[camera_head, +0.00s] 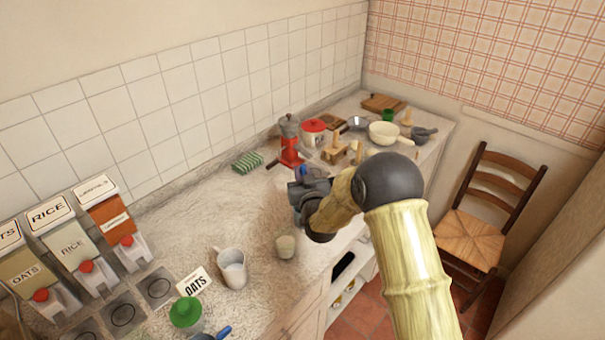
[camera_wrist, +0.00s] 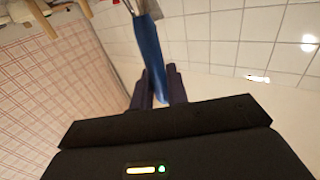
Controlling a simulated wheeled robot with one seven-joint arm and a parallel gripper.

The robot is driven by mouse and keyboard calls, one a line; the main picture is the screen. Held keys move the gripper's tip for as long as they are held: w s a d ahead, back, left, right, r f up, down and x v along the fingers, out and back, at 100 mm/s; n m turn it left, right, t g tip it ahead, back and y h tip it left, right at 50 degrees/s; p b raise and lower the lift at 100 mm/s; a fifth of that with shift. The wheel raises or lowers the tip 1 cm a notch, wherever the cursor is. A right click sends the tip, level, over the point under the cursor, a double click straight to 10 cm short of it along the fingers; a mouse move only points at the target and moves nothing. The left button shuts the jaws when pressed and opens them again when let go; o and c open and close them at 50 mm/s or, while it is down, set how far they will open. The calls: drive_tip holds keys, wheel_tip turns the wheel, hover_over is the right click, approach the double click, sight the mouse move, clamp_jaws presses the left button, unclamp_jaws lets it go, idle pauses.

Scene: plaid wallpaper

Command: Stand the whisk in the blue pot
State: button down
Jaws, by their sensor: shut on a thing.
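My gripper (camera_head: 298,188) is above the counter near its front edge, with my arm reaching in from the right. In the wrist view, its dark fingers (camera_wrist: 158,84) are shut on a long blue handle (camera_wrist: 150,48), which I take to be the whisk's. The handle extends beyond the fingertips toward the top edge of the wrist view. A small blue part (camera_head: 303,171) shows at my gripper in the head view. The whisk's wires are not clear in either view. I cannot make out the blue pot; my arm and gripper may hide it.
A white jug (camera_head: 232,268) and small cup (camera_head: 285,246) stand in front. Dispensers (camera_head: 112,220) line the left. A chair (camera_head: 485,210) is right.

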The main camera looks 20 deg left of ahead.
drive_tip(key=shift+f+b, duration=1.5)
drive_tip(key=shift+f, duration=0.05)
drive_tip(key=c, duration=1.3)
unclamp_jaws()
drive_tip(key=shift+s, duration=0.15)
drive_tip(key=b+v, duration=0.5)
drive_tip(key=v, duration=1.2)
drive_tip(key=shift+d, duration=0.2)
drive_tip(key=shift+s+a, duration=0.1)
drive_tip(key=shift+s, duration=0.05)
